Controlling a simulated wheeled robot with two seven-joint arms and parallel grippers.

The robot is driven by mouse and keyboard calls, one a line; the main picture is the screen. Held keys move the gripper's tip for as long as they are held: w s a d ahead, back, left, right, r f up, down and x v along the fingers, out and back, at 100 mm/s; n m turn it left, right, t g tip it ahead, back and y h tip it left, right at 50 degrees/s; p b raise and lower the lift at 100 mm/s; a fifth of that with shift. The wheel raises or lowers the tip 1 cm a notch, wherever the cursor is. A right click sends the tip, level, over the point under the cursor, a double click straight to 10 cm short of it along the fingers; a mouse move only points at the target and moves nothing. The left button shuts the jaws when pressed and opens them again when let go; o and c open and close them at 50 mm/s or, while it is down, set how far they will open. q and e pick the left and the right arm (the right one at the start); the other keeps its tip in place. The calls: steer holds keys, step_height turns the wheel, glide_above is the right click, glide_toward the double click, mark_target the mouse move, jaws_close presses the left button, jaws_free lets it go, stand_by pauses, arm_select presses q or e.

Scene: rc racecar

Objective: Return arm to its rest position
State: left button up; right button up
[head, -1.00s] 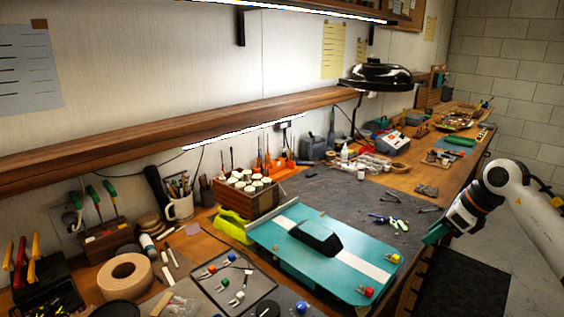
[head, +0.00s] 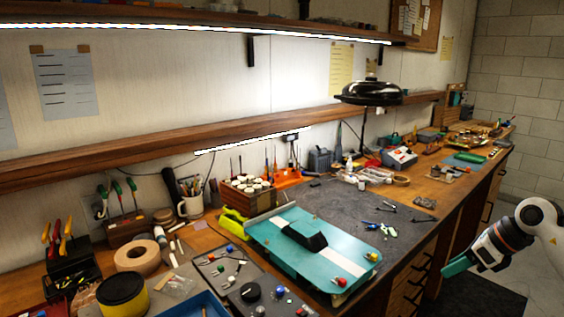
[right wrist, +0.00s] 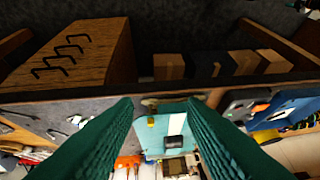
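My right gripper (head: 457,267) hangs in the air off the front edge of the workbench, at the right of the head view. In the right wrist view its two green fingers (right wrist: 162,112) stand wide apart with nothing between them. The teal racecar body (head: 310,251) with a white stripe and black cockpit lies on the bench to the left of this gripper, apart from it. It also shows between the fingers in the right wrist view (right wrist: 152,139), beyond the bench edge. My left gripper is not in view.
A dark grey mat (head: 350,208) with small tools covers part of the bench. A tray of small parts (head: 222,268) lies left of the car. Drawers (head: 408,285) line the bench front. A black lamp (head: 370,93) stands at the back. The floor right of the bench is clear.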

steer(key=w+a+f+m+t+y, duration=0.25)
steer(key=a+f+m, duration=0.25)
steer(key=f, duration=0.4)
steer(key=w+a+f+m+t+y, duration=0.1)
steer(key=a+f+m+t+y, duration=0.1)
steer(key=a+f+m+y, duration=0.5)
steer(key=s+d+f+m+t+h, duration=0.1)
steer(key=s+f+m+h, duration=0.2)
steer(key=f+m, duration=0.35)
steer(key=s+d+f+m+t+h, duration=0.1)
steer(key=s+f+m+h, duration=0.25)
steer(key=f, duration=0.65)
steer(key=s+d+f+m+t+h, duration=0.1)
steer(key=s+f+m+t+h, duration=0.15)
steer(key=f+m, duration=0.4)
steer(key=s+a+f+m+g+h, duration=0.1)
steer(key=s+f+m+g+h, duration=0.3)
steer(key=s+f, duration=0.95)
steer(key=s+a+f+m+g+h, duration=0.15)
steer(key=s+f+m+g, duration=0.35)
steer(key=s+f, duration=0.8)
steer(key=s+a+m+g, duration=0.3)
steer(key=s+m, duration=0.1)
steer(key=s, duration=1.4)
steer(key=shift+s+a, duration=0.2)
steer(key=shift+s, duration=0.05)
steer(key=shift+f, duration=0.1)
